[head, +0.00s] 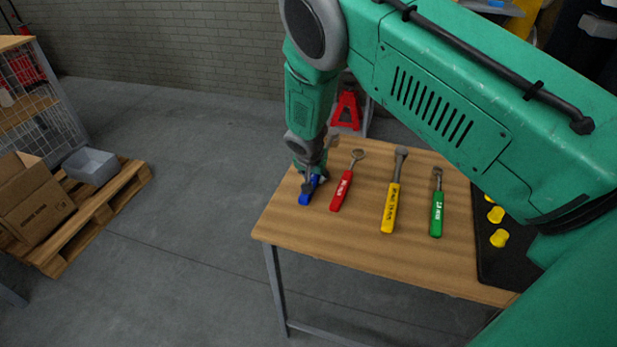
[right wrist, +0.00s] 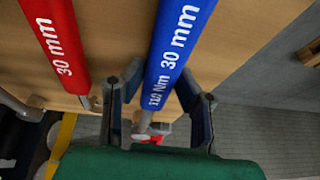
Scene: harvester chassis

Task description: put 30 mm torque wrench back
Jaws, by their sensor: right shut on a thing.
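The blue-handled torque wrench (head: 307,194) is at the left end of the wooden table. In the right wrist view its blue handle (right wrist: 178,35) reads "110 Nm 30 mm". My right gripper (head: 311,177) is shut on this wrench, with a finger on each side of it in the wrist view (right wrist: 158,108). The gripper hides part of the wrench in the head view, and I cannot tell whether it touches the table. A red-handled wrench (head: 341,190) marked "30 mm" lies just to its right, apart from it. My left gripper is out of view.
A yellow-handled tool (head: 390,208) and a green-handled wrench (head: 437,214) lie farther right on the wooden table (head: 350,245). A black mat (head: 500,268) with several yellow pieces is at the right. A red stand (head: 346,111) is behind the table. A pallet (head: 95,220) stands left, across open floor.

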